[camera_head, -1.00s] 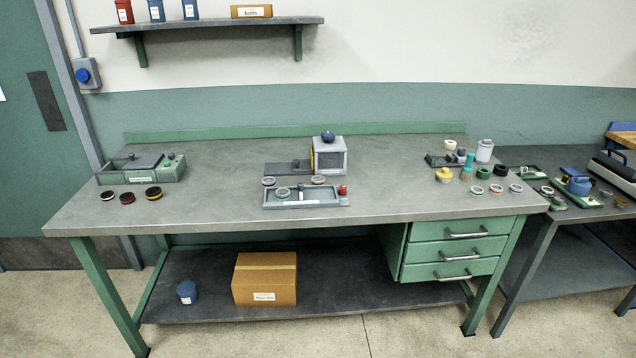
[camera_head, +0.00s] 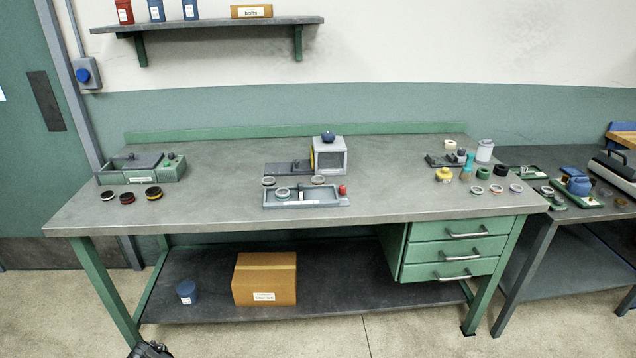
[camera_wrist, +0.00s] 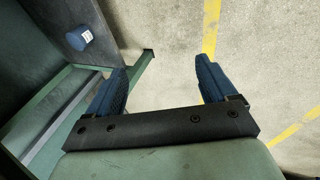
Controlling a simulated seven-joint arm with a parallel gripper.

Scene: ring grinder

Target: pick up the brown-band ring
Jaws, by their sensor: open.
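I cannot tell for sure which ring has the brown band, as bands are tiny in the head view. No ring shows in the wrist view. A dark part of my arm shows at the bottom left of the head view, low by the bench's front leg.
The workbench (camera_head: 226,205) holds a green box (camera_head: 140,172) with three dark rings at left. A grey tray (camera_head: 322,201) with rings stands before the grinder (camera_head: 330,155). Below are a cardboard box (camera_head: 264,280) and a blue tub, also in the wrist view (camera_wrist: 78,38).

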